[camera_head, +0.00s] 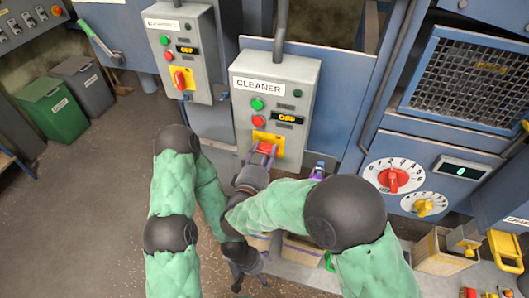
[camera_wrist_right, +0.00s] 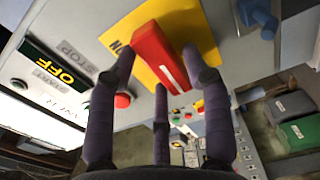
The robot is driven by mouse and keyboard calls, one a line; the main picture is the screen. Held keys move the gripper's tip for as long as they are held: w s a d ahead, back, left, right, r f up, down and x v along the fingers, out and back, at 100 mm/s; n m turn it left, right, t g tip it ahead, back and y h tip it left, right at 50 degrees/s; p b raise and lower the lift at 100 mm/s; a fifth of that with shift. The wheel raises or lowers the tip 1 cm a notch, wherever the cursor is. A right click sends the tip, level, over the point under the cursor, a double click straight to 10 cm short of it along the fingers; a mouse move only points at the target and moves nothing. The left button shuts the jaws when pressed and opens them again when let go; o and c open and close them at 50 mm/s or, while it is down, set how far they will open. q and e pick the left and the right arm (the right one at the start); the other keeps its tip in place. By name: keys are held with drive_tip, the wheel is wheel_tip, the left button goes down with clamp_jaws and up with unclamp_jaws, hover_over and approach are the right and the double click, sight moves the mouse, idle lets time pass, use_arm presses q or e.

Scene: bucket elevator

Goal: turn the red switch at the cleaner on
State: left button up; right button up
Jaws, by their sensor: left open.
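The cleaner box (camera_head: 297,75) is a grey panel labelled CLEANER, with a green button, a red button and a display reading OFF. Its red switch (camera_head: 266,147) sits on a yellow plate low on the box, and shows large in the right wrist view (camera_wrist_right: 160,55). My right gripper (camera_head: 262,157) is at the switch, with fingers (camera_wrist_right: 158,62) on both sides of the red handle; whether they press on it is unclear. My left gripper (camera_head: 250,277) is open and empty, low in the head view, away from the box.
A similar grey box (camera_head: 181,50) with its own red switch and OFF display stands left of the cleaner box. A blue machine with a red dial (camera_head: 393,179) and a yellow dial (camera_head: 423,207) stands on the right. Green (camera_head: 50,112) and grey bins stand at the left; the floor there is clear.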

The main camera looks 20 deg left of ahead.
drive_tip(key=c, duration=0.6)
drive_tip(key=shift+c, duration=0.2)
drive_tip(key=shift+m, duration=0.3)
drive_tip(key=m+p, duration=0.1)
drive_tip(key=m, duration=0.2)
drive_tip(key=shift+d, duration=0.15)
drive_tip(key=m, duration=0.4)
drive_tip(key=shift+f, duration=0.1)
drive_tip(key=m, duration=0.2)
drive_tip(key=m+b, duration=0.1)
drive_tip(key=m, duration=0.1)
drive_tip(key=shift+d+f+m, duration=0.15)
drive_tip(key=shift+m, duration=0.15)
drive_tip(key=m+b, duration=0.2)
drive_tip(key=m, duration=0.3)
drive_tip(key=shift+f+m+b, duration=0.1)
drive_tip(key=shift+m+b, duration=0.2)
